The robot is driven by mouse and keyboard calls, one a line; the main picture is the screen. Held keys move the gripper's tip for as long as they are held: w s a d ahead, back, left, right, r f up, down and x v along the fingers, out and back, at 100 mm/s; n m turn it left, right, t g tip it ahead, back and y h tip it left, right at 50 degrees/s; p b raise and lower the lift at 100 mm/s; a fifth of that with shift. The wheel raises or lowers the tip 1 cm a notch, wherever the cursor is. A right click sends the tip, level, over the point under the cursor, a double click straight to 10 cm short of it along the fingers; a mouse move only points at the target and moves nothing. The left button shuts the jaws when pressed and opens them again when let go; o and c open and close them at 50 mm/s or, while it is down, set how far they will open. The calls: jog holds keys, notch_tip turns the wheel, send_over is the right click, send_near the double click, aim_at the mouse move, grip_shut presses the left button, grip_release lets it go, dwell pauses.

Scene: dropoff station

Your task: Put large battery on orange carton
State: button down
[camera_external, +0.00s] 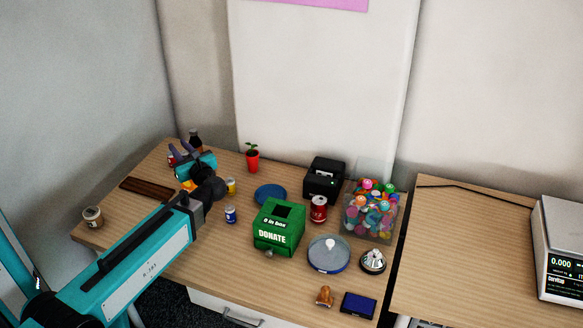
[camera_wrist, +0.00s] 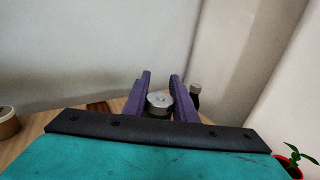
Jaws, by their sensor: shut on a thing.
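My gripper (camera_wrist: 160,95) has purple fingers shut on a round thing with a flat silver top, which looks like the large battery (camera_wrist: 159,100). Its lower part is mostly hidden behind my wrist. In the external view my gripper (camera_external: 179,154) is over the back left of the table, and the held thing is hard to make out there. An orange patch (camera_external: 188,185) shows just below my wrist in the external view. It may be the orange carton, but my arm hides most of it.
A dark bottle (camera_external: 195,137) stands close behind my gripper. A brown strip (camera_external: 146,188), a tin (camera_external: 92,217), yellow (camera_external: 231,186) and blue (camera_external: 230,215) cylinders and a red potted plant (camera_external: 253,160) are nearby. The green donation box (camera_external: 279,225) stands mid-table.

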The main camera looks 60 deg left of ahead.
jog(key=shift+f, duration=1.05)
jog(key=shift+f, duration=0.15)
jog(key=c, duration=1.4)
grip_release()
jog(key=shift+c, duration=0.2)
jog(key=shift+r, duration=0.25)
jog(key=d, duration=0.3)
jog(key=w+d+b, duration=0.1)
jog(key=d, duration=0.2)
jog(key=shift+w+d+f, duration=0.1)
jog(key=shift+w+d+r+p, duration=0.1)
jog(key=shift+d+r+p, duration=0.15)
jog(key=shift+p, duration=0.4)
jog(key=d+p, duration=0.1)
jog(key=p, duration=0.1)
jog(key=d+p, duration=0.2)
jog(key=w+d+p, duration=0.1)
jog(key=d, duration=0.1)
jog(key=shift+f+p, duration=0.2)
jog(key=shift+p, duration=0.2)
